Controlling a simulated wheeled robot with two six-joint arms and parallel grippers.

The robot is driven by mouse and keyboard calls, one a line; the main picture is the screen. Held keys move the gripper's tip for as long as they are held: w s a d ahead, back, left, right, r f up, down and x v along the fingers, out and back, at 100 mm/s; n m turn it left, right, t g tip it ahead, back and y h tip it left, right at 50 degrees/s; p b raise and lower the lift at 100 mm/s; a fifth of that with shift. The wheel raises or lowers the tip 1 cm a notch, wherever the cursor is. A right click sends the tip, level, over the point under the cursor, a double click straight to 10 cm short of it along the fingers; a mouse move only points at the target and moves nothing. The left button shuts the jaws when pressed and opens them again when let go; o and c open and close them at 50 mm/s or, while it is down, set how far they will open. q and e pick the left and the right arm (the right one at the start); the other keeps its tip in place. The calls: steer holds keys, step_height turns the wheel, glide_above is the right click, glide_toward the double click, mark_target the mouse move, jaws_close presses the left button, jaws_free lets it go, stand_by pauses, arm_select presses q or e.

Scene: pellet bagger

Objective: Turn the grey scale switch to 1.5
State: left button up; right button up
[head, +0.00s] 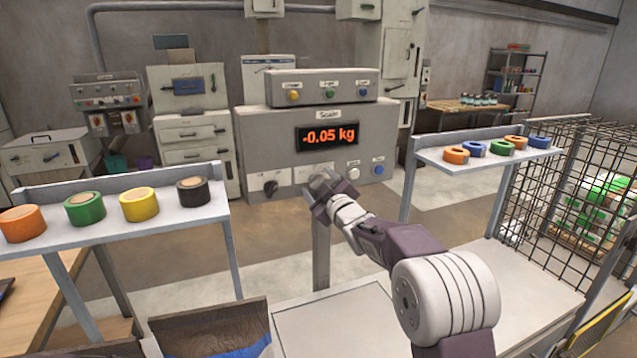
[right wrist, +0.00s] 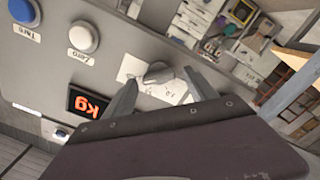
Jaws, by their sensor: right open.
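The grey switch (right wrist: 158,73) shows in the right wrist view, on a white marked plate (right wrist: 132,68) on the scale's front. Its marks are too small and partly covered to read its setting. My right gripper (right wrist: 160,88) is open, with one finger to each side of the switch in that view. I cannot tell whether the fingers touch it. In the head view my right gripper (head: 324,188) is in front of the scale panel (head: 255,140) and hides the switch. The display (head: 327,135) reads -0.05 kg. My left gripper is not in view.
A dark knob (head: 270,187) is left of the gripper on the same panel. A white button (head: 353,173) and a blue button (head: 378,170) are to the right. A shelf with tape rolls (head: 140,204) stands at the left, another shelf (head: 478,160) at the right.

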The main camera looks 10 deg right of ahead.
steer(key=c, duration=1.4)
steer(key=shift+f+n+b, duration=0.2)
steer(key=shift+n+b, duration=0.5)
steer(key=shift+b, duration=0.3)
steer(key=n+b, duration=0.2)
steer(key=shift+n, duration=0.3)
arm_select(q)
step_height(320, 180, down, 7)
steer(key=b, duration=0.2)
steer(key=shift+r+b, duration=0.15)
steer(key=shift+b, duration=0.25)
arm_select(e)
steer(key=n, duration=0.3)
steer(key=shift+f, duration=0.1)
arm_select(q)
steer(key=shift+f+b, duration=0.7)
arm_select(e)
steer(key=shift+n, duration=1.4)
steer(key=o, duration=1.4)
steer(key=shift+a, duration=0.1)
